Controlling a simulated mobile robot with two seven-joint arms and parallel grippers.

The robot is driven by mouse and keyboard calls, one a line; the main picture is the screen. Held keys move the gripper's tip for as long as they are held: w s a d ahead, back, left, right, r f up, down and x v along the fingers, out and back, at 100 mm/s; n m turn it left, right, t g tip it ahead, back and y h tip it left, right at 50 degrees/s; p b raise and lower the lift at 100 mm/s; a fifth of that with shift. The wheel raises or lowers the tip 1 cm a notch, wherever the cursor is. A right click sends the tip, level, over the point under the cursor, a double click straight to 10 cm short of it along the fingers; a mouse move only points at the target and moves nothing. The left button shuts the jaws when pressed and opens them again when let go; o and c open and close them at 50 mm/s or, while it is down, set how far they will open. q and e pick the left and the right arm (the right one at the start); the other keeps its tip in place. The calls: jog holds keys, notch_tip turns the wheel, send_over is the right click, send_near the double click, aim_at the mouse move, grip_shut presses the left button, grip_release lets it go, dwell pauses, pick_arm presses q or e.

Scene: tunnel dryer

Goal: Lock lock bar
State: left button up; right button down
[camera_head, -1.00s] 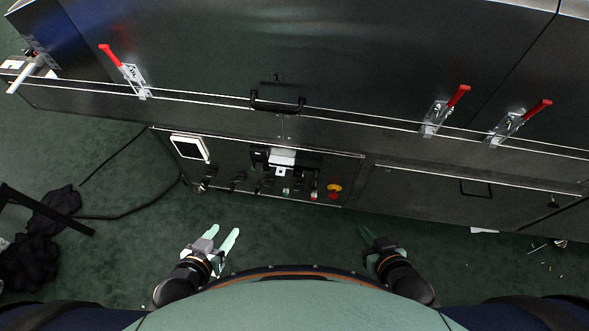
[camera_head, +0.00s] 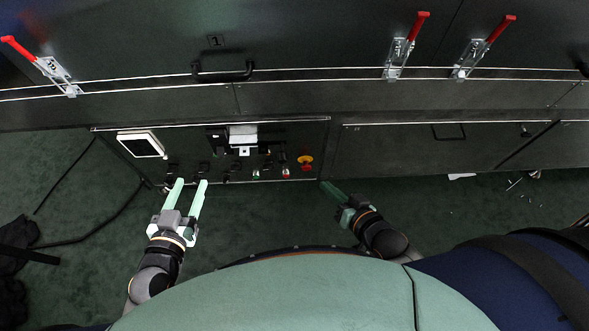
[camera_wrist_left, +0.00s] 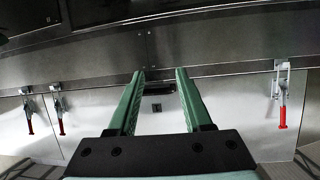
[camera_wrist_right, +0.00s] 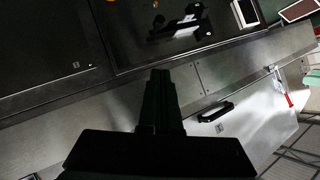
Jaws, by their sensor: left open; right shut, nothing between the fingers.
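Three metal toggle clamps with red handles sit along the seam of the dark dryer front in the head view: a left clamp (camera_head: 57,74), a middle clamp (camera_head: 398,58) and a right clamp (camera_head: 471,57). I cannot tell which is the lock bar. All three show in the left wrist view, one alone on the right (camera_wrist_left: 282,95); one shows in the right wrist view (camera_wrist_right: 284,87). My left gripper (camera_head: 191,183) is open and empty, in front of the control panel, apart from every clamp. My right gripper (camera_head: 328,187) is shut and empty, below the panel's right end.
A black handle (camera_head: 222,75) projects from the front between the left and middle clamps. The control panel (camera_head: 215,160) below carries a white screen, switches and a red-and-yellow button (camera_head: 305,162). Dark cloth lies on the green floor at left, with a cable nearby. Floor before the panel is clear.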

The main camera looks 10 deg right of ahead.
pick_arm(q)
jog(key=s+d+r+m+t+h+b, duration=0.2)
jog(key=r+m+t+h+b, duration=0.2)
jog(key=b, duration=0.7)
jog(key=s+d+r+m+t+h+b, duration=0.1)
jog(key=s+r+m+t+h+b, duration=0.1)
jog(key=r+m+t+h+b, duration=0.2)
notch_tip(320, 180, up, 3)
jog(key=h+b, duration=0.4)
jog(key=b, duration=0.3)
jog(key=shift+s+d+m+b, duration=0.3)
jog(key=shift+d+b, duration=0.1)
pick_arm(e)
jog(key=w+d+f+m+t+y, duration=0.2)
jog(key=f+m, duration=0.3)
jog(key=f, duration=0.4)
jog(key=w+d+f+m+t+y, duration=0.2)
jog(key=w+f+m+y, duration=0.2)
jog(key=f, duration=0.5)
jog(key=shift+w+d+m+y, duration=0.35)
jog(key=shift+w+m, duration=0.3)
jog(key=shift+m, duration=0.25)
jog(key=shift+w+f, duration=0.1)
